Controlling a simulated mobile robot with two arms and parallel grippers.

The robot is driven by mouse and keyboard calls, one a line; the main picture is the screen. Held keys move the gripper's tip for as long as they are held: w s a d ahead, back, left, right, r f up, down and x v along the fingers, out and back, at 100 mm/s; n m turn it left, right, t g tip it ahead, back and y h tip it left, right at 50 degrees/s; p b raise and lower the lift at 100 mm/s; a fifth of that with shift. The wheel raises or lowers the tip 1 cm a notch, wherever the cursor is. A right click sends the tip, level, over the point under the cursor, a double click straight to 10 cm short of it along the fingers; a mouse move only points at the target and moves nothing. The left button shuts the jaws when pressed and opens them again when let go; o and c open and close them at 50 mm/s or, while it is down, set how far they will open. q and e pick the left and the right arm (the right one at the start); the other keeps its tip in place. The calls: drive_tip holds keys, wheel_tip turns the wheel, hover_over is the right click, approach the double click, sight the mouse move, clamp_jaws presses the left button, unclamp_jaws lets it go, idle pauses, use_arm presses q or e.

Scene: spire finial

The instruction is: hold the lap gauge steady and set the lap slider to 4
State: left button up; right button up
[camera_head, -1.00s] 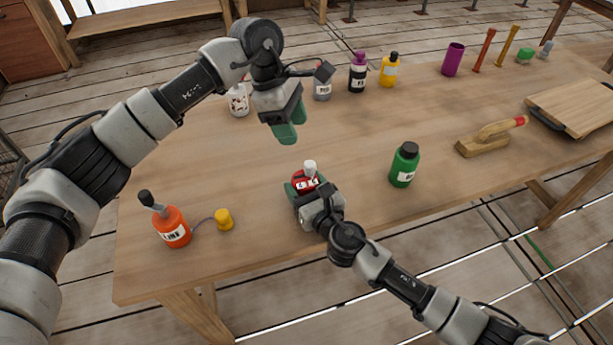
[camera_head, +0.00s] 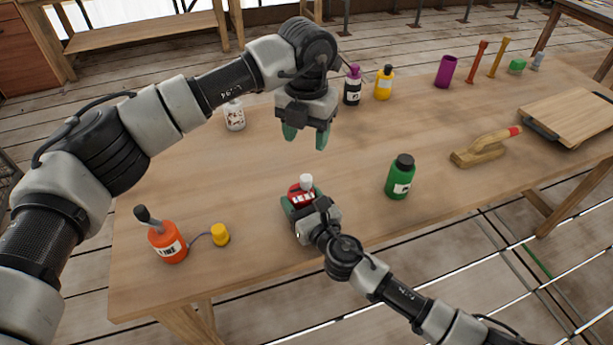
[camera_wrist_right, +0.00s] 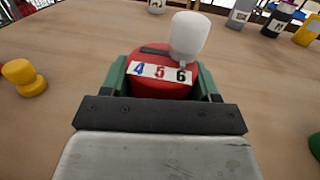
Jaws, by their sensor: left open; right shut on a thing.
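The lap gauge (camera_head: 294,190) is a red round body with a white strip marked 4, 5 and 6; it also shows in the right wrist view (camera_wrist_right: 160,88). Its lap slider, a white knob (camera_wrist_right: 188,38), stands in a dark slot at the right end, by the 6; the head view shows it too (camera_head: 306,181). My right gripper (camera_head: 305,207) is shut on the gauge, with green fingers on both sides of it. My left gripper (camera_head: 305,138) is open and empty, pointing down above the table, behind the gauge in the picture and apart from the slider.
A green bottle (camera_head: 400,178) stands to the right of the gauge. An orange bottle (camera_head: 168,243) and a yellow knob-shaped piece (camera_head: 220,235) stand to the left. Several bottles line the back edge. A wooden float (camera_head: 481,150) lies further right. The table (camera_head: 220,175) around the gauge is clear.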

sight(306, 176)
use_arm(q)
wheel_tip(306, 176, down, 12)
drive_tip(key=shift+r, duration=0.1)
idle(0.4)
